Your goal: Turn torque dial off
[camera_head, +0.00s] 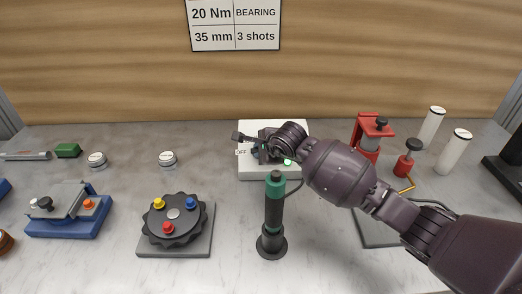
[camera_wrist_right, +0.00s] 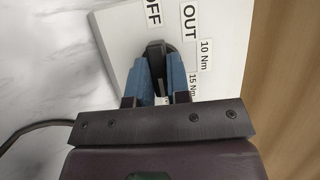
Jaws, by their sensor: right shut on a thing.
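The torque dial is a dark knob (camera_wrist_right: 156,48) on the face of a white control box (camera_head: 258,174), which stands at the back middle of the bench. My right gripper (camera_head: 258,150) is over the box face, and in the right wrist view its blue fingers (camera_wrist_right: 158,78) are shut on the knob. Labels OFF, OUT, 10 Nm and 15 Nm surround the dial in that view. A small green light (camera_head: 287,162) shows on the box. The gripper hides much of the dial, so I cannot tell its exact setting. My left gripper is out of view.
A green-topped black screwdriver (camera_head: 274,215) stands upright in front of the box, below my right arm. A black round fixture with coloured knobs (camera_head: 174,220) and a blue clamp (camera_head: 68,215) sit left. A red press (camera_head: 369,135) and white cylinders (camera_head: 454,150) stand right.

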